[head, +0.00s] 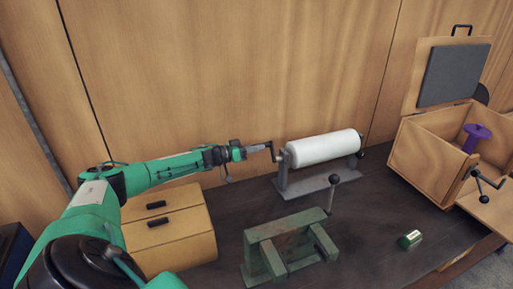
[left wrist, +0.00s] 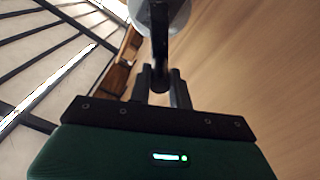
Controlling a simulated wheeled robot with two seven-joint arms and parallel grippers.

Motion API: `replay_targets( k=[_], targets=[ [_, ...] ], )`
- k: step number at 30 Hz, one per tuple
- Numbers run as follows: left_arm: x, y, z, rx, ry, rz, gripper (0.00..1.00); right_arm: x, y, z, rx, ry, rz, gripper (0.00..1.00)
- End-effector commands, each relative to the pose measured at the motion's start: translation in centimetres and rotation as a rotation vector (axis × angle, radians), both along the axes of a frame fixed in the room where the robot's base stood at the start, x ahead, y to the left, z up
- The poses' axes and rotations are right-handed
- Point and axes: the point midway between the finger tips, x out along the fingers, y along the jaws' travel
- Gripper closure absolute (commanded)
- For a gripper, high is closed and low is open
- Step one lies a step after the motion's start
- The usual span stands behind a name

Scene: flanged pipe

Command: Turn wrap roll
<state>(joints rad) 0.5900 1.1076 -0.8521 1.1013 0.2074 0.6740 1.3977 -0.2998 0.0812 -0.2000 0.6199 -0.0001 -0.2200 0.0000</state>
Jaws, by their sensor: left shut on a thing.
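The white wrap roll (head: 322,147) lies horizontally on a grey metal stand (head: 305,184) at the back of the dark bench. A dark crank handle (head: 272,152) sticks out at its left end. My left gripper (head: 266,147) reaches in from the left and is shut on the crank handle. In the left wrist view the dark crank (left wrist: 160,45) runs down between the fingers (left wrist: 160,88), with part of the pale roll end (left wrist: 178,12) behind it. My right gripper is not in view.
A green vise-like block (head: 290,245) with a lever stands in front of the stand. A small green cylinder (head: 409,239) lies at right. A wooden drawer box (head: 170,228) sits below my left arm. An open wooden box (head: 430,160) holding a purple spool (head: 474,137) stands at right.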

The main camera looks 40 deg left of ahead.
Motion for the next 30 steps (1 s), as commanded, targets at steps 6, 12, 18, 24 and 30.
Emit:
replay_targets(
  k=[6, 12, 18, 24, 30],
  targets=[
    [0.12, 0.18, 0.14, -0.02, 0.008, 0.002, 1.0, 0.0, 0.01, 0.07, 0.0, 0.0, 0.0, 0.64],
    [0.13, 0.2, 0.14, -0.02, 0.008, 0.002, 1.0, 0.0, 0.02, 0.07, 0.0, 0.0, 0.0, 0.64],
    [0.12, 0.19, 0.14, -0.019, 0.007, 0.002, 0.6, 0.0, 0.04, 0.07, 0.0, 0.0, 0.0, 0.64],
    [0.1, 0.14, 0.04, -0.018, 0.008, 0.002, 0.59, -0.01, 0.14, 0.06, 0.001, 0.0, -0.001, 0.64],
    [-0.43, 0.43, -0.2, -0.017, 0.01, 0.002, 0.59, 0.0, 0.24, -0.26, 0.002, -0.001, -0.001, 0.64]
  ],
)
